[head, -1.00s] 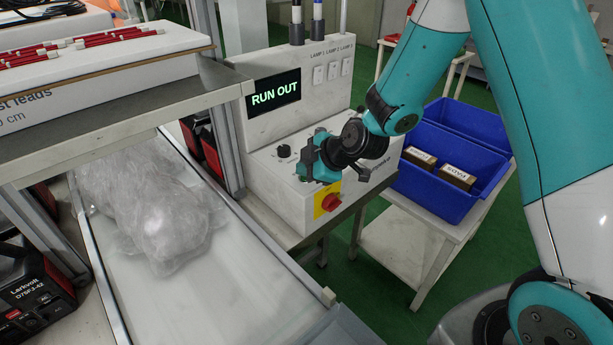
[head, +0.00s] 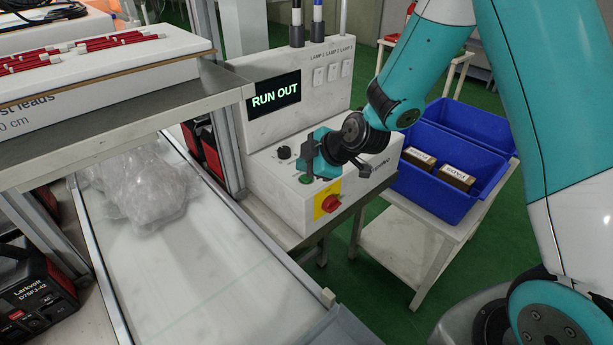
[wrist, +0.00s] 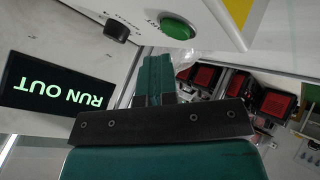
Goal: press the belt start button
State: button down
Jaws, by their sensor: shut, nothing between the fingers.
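The green start button (head: 306,179) sits on the sloped top of the light control box (head: 270,205), and it also shows in the wrist view (wrist: 178,27) beside partly readable "START" lettering. My gripper (head: 309,160) is shut and empty, just above and behind the button in the head view, apart from it. Its shut fingers (wrist: 155,80) show in the wrist view, with a gap between them and the button. The display (head: 275,94) reads "RUN OUT". The belt (head: 200,255) carries clear plastic-wrapped goods (head: 145,187).
A black knob (head: 284,152) and a red rotary switch (head: 330,204) on a yellow plate are close to the button. Blue bins (head: 440,195) stand on a cart to the right. A metal shelf (head: 120,115) overhangs the belt at left.

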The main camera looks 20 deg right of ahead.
aim_at(306, 179)
jog(key=shift+r+p, duration=1.45)
jog(key=shift+r, duration=1.05)
jog(key=s+a+r+m+g, duration=0.3)
jog(key=s+a+r, duration=0.2)
jog(key=s+r, duration=0.5)
jog(key=s+r+m+g, duration=0.2)
jog(key=s+m, duration=0.1)
jog(key=s, duration=0.6)
jog(key=s+r+m+g+h, duration=0.1)
jog(key=s+r+m+g, duration=0.1)
jog(key=s, duration=0.8)
jog(key=shift+s+d+m+g, duration=0.3)
jog(key=shift+d+m, duration=0.1)
